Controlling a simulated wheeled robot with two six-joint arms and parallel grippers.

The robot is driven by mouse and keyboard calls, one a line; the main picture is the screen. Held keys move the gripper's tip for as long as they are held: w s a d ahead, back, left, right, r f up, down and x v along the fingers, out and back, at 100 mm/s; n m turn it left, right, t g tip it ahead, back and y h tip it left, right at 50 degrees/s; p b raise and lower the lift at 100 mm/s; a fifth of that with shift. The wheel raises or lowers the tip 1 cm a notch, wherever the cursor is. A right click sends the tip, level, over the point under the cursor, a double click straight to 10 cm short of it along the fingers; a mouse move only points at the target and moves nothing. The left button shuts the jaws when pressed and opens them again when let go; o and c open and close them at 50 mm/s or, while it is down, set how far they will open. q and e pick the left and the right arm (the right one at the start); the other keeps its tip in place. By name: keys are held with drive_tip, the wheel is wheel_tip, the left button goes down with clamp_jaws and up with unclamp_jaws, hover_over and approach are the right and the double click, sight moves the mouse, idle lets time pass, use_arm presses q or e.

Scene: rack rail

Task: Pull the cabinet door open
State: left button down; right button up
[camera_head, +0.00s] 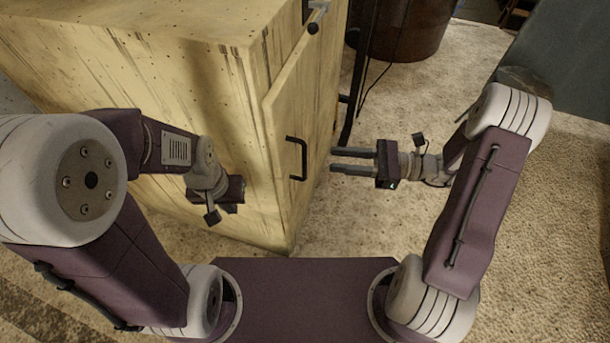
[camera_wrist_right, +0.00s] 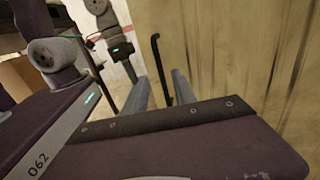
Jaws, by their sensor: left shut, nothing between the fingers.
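The wooden cabinet (camera_head: 190,120) stands in front of me, its door (camera_head: 315,100) on the right-hand face. The door looks shut or nearly so. A black bar handle (camera_head: 297,158) is on the door; it also shows in the right wrist view (camera_wrist_right: 156,55). My right gripper (camera_head: 334,160) is open and empty, its two fingers pointing left at the handle, a short gap from it. In the right wrist view, the handle appears between and beyond the fingers. My left gripper (camera_head: 236,190) is shut and empty in front of the cabinet's side; its fingertips are hard to make out.
A metal latch-like fitting (camera_head: 316,15) is at the cabinet's top edge. A dark brown round container (camera_head: 405,30) and a thin black upright (camera_head: 357,85) stand behind, right of the cabinet. A grey-green panel (camera_head: 570,60) is at the far right. Carpet right of the door is mostly clear.

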hover_over(304, 177)
drive_tip(key=shift+w+b, duration=0.3)
drive_tip(key=shift+b, duration=0.05)
clamp_jaws()
drive_tip(key=shift+d+f, duration=0.1)
idle(1.4)
